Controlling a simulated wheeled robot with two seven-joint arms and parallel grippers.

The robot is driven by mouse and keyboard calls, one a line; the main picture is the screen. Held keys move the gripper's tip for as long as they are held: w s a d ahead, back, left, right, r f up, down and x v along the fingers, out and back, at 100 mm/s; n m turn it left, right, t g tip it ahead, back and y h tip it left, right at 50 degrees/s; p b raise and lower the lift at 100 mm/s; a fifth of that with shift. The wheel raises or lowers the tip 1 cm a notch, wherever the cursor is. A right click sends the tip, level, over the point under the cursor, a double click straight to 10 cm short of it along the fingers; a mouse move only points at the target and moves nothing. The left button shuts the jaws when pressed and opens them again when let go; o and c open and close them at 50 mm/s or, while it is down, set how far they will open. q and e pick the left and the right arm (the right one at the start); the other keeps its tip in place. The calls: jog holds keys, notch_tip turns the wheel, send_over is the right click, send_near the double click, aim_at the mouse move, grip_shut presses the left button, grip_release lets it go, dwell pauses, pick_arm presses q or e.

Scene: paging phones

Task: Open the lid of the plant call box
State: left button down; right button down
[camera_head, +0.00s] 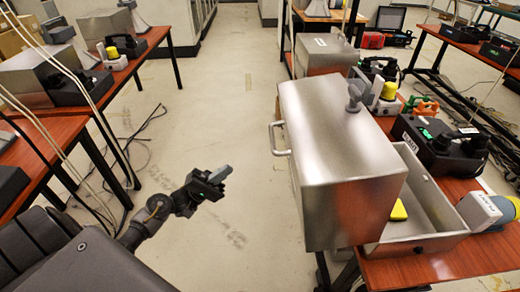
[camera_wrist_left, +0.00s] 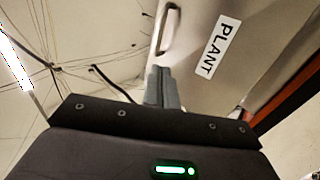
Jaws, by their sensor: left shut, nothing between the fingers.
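The plant call box stands on the right-hand table in the head view. Its brushed-steel lid (camera_head: 335,160) is a large hood with a bar handle (camera_head: 279,138) on its left face. The steel tray (camera_head: 437,203) shows uncovered on the lid's right, with a yellow item (camera_head: 398,210) inside; the lid hides the rest. The left wrist view shows the PLANT label (camera_wrist_left: 218,47) and the handle (camera_wrist_left: 168,28). My left gripper (camera_head: 221,174) is shut and empty, left of the lid and apart from the handle. Its fingers (camera_wrist_left: 162,86) point towards the lid face. My right gripper is out of view.
A smaller steel box (camera_head: 325,52) stands behind the lid. Black phones (camera_head: 440,145) and a grey-and-yellow device (camera_head: 488,211) crowd the table right of it. The floor aisle (camera_head: 225,90) is open on the left, with cables by the left tables.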

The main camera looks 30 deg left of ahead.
pick_arm(q)
jog(key=p+x, duration=0.5)
jog(key=x, duration=0.9)
jog(key=shift+r, duration=0.2)
jog(key=shift+s+p, duration=0.1)
jog(key=shift+p, duration=0.2)
